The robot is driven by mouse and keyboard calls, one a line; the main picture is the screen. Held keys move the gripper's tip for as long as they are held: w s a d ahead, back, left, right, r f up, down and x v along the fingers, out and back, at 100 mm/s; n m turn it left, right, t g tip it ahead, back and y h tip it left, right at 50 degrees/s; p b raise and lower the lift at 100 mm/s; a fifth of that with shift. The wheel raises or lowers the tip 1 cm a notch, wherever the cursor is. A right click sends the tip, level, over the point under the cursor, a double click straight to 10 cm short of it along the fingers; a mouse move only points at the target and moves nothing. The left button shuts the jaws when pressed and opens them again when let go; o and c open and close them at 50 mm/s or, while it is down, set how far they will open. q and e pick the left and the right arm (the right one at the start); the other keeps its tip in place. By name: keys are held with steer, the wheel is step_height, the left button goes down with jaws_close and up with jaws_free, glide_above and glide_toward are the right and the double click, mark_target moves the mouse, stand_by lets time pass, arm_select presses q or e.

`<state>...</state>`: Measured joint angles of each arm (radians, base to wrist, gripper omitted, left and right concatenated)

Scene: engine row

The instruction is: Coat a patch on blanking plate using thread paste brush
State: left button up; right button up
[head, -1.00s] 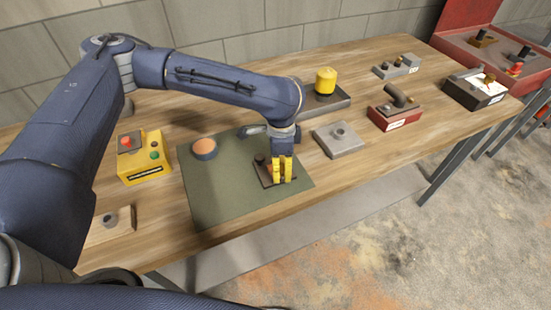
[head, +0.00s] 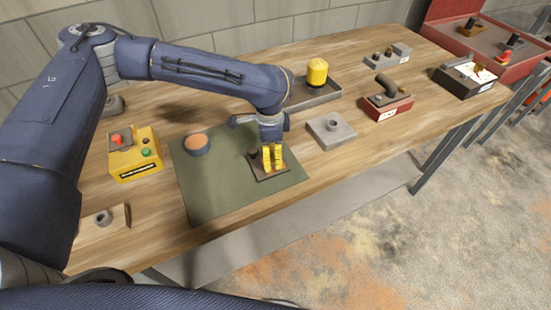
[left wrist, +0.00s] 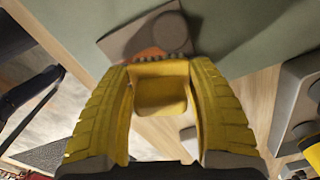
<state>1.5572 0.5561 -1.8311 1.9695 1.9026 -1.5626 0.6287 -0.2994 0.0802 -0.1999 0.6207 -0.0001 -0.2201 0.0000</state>
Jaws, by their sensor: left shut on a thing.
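The blanking plate (head: 265,177) is a flat brown plate with a dark round knob (head: 253,153) at its left, lying on a green mat. My left gripper (head: 272,158), with yellow fingers, is low over the plate. In the left wrist view, its fingers are shut on the thread paste brush (left wrist: 160,90), a yellow block with a dark toothed edge. That edge meets the plate (left wrist: 120,38) in the picture beside an orange patch (left wrist: 148,54); whether it touches, I cannot tell. A dark round pot with orange contents (head: 195,144) stands on the mat. My right gripper is not in view.
The green mat (head: 215,195) has bare room in front of the plate. A yellow button box (head: 135,158) stands left of it. A grey block (head: 331,132), a tray with a yellow cylinder (head: 317,73) and a red block (head: 387,105) stand to the right and behind.

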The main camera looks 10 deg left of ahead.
arm_select(q)
steer(key=shift+w+a, duration=0.55)
steer(key=shift+w, duration=0.15)
steer(key=shift+w+a+r, duration=0.1)
steer(key=shift+w+r, duration=0.05)
steer(key=shift+w, duration=0.1)
steer(key=shift+s+r, duration=0.1)
steer(key=shift+r, duration=3.75)
steer(key=shift+r, duration=0.1)
